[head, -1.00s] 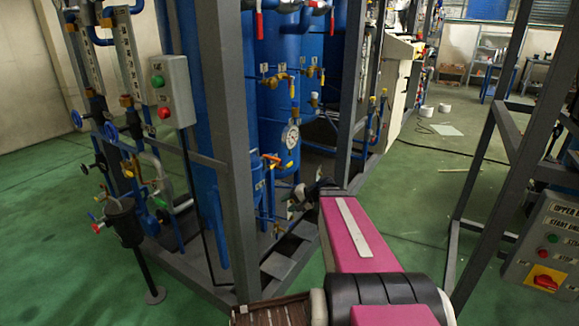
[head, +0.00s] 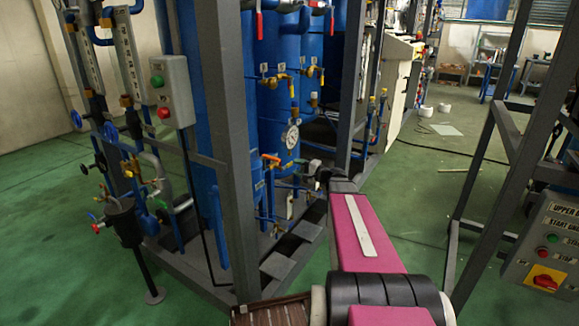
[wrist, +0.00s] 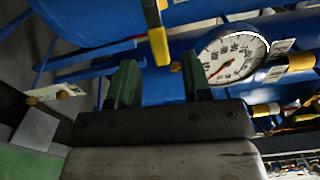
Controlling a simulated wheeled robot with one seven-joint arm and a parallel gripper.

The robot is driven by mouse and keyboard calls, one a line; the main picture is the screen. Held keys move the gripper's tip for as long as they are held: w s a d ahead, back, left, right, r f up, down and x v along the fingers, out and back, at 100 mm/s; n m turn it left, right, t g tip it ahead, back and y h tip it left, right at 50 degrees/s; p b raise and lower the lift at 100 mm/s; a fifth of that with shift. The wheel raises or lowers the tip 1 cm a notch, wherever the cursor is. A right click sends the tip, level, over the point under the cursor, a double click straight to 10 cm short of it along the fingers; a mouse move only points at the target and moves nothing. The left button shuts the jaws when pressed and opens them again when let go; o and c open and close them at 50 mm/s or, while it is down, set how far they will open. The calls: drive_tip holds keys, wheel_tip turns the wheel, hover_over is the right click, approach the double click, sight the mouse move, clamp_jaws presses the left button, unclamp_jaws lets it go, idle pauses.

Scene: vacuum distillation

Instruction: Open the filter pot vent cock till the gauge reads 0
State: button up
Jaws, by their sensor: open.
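A round white pressure gauge (head: 291,137) is on the blue vessel in the head view. It shows larger in the wrist view (wrist: 233,55), with a red needle; its value is too small to read surely. A yellow lever (wrist: 157,36) stands ahead of my gripper (wrist: 161,82) in the wrist view, apparently the same handle. My gripper's green fingers are apart, with nothing between them. The lever appears beyond the fingertips; contact cannot be told.
Grey frame posts (head: 226,140) stand close to the left of my arm. More brass valves (head: 280,82) and pipes crowd the vessels above. A control box with a red knob (head: 545,280) is at the right.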

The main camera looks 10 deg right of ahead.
sight(291, 165)
drive_tip(key=shift+x, duration=2.35)
clamp_jaws()
